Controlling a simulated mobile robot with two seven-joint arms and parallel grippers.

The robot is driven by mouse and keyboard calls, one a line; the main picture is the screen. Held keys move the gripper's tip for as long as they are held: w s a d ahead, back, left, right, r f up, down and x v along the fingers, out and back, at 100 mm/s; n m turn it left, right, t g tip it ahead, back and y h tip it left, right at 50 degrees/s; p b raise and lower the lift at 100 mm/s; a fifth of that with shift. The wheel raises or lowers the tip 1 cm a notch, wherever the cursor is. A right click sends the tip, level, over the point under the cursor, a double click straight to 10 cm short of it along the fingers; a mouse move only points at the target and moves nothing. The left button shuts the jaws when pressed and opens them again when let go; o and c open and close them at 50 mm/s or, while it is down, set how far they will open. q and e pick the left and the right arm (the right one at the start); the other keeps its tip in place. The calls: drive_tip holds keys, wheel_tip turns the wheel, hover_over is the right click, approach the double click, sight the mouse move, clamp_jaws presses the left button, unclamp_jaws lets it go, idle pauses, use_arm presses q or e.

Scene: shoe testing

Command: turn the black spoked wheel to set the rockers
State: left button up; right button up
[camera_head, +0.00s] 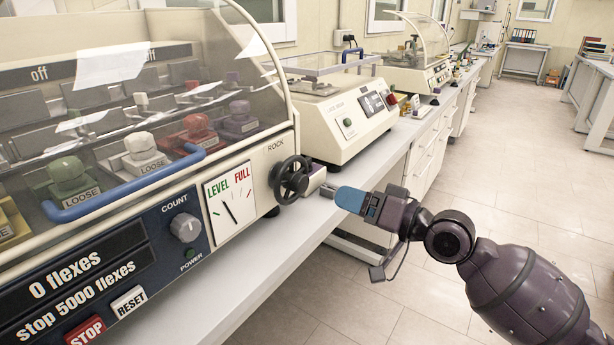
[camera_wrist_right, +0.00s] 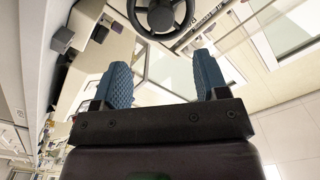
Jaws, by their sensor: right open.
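The black spoked wheel (camera_head: 291,180) is on the right end of the cream flexing machine's front, beside the word ROCK. The dial (camera_head: 231,203) left of it is marked LEVEL and FULL, and its black needle slants up to the left. The rockers sit under the clear cover; the shoe-like blocks there include a green one (camera_head: 68,176) and a red one (camera_head: 196,128). My right gripper (camera_head: 335,193) is open with blue pads, just right of the wheel and apart from it. In the right wrist view the wheel (camera_wrist_right: 160,18) is ahead, beyond the open fingers (camera_wrist_right: 162,62). My left gripper is out of view.
A blue handle bar (camera_head: 125,187) crosses the cover's front. The COUNT knob (camera_head: 185,227) and the STOP (camera_head: 86,330) and RESET (camera_head: 129,301) buttons are on the lower panel. A second cream machine (camera_head: 340,118) stands behind the wheel. The floor aisle at right is clear.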

sight(305, 184)
drive_tip(key=x, duration=0.9)
drive_tip(key=shift+a, duration=0.15)
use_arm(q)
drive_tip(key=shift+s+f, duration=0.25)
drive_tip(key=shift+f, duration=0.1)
use_arm(e)
drive_tip(key=shift+w+a, duration=0.4)
drive_tip(key=shift+a, duration=0.1)
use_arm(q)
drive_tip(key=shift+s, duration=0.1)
use_arm(e)
drive_tip(key=c, duration=0.9)
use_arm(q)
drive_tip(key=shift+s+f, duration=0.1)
